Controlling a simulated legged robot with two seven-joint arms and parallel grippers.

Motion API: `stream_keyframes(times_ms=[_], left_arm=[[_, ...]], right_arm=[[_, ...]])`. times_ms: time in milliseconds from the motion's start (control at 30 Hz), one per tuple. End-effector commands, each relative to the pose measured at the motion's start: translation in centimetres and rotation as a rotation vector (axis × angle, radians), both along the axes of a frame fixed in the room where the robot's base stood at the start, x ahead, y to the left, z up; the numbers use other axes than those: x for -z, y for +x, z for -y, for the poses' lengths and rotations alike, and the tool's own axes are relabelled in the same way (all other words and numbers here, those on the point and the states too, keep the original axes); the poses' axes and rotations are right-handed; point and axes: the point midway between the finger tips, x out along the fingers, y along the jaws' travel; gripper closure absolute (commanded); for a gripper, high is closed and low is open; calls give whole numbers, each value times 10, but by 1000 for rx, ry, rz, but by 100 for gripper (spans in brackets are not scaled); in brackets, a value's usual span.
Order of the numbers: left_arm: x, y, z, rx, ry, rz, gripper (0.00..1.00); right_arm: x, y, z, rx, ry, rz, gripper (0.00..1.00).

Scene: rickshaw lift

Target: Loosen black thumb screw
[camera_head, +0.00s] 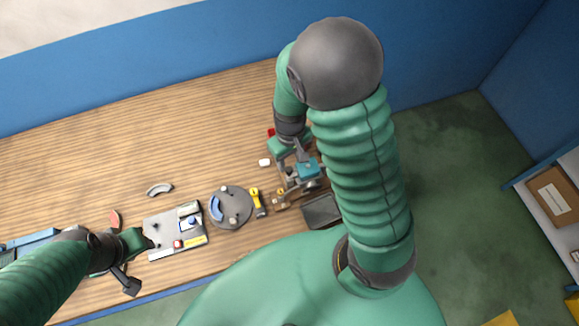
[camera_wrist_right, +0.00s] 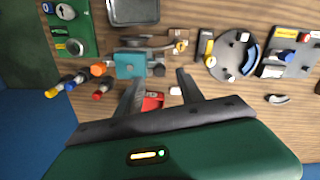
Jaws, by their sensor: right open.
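A teal block clamp with grey bars (camera_wrist_right: 130,65) sits on the wooden table; its teal block also shows in the head view (camera_head: 308,168). A small dark knob (camera_wrist_right: 158,70), which looks like the black thumb screw, sticks out at the clamp's right side in the right wrist view. My right gripper (camera_wrist_right: 160,77) is open, with one fingertip on each side of the knob in that view; I cannot tell whether they touch it. In the head view the right gripper (camera_head: 291,165) is partly hidden among the clamp parts. My left gripper (camera_head: 146,242) is over a grey board; its jaws are unclear.
The grey board (camera_head: 160,224) carries small coloured parts. A round grey plate (camera_head: 237,218), a yellow tool (camera_head: 258,202) and a dark tray (camera_head: 322,211) lie near the front edge. A red item (camera_wrist_right: 152,101) lies between my right fingers. The table's back is clear.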

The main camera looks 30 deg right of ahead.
Motion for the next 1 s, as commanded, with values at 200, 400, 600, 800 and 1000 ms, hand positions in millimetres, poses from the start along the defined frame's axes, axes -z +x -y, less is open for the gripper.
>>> stream_keyframes(times_ms=[200, 400, 600, 800, 1000], left_arm=[[0, 1, 0, 0, 0, 1, 64], [-1, 0, 0, 0, 0, 1, 64], [-1, 0, 0, 0, 0, 1, 64], [-1, 0, 0, 0, 0, 1, 64], [-1, 0, 0, 0, 0, 1, 64]], right_arm=[[49, -2, 1, 2, 0, -2, 55], [65, -3, 0, 1, -1, 4, 55], [67, -1, 0, 0, 0, 1, 55], [67, 0, 0, 1, 0, 1, 78], [66, -1, 0, 0, 0, 3, 100]])
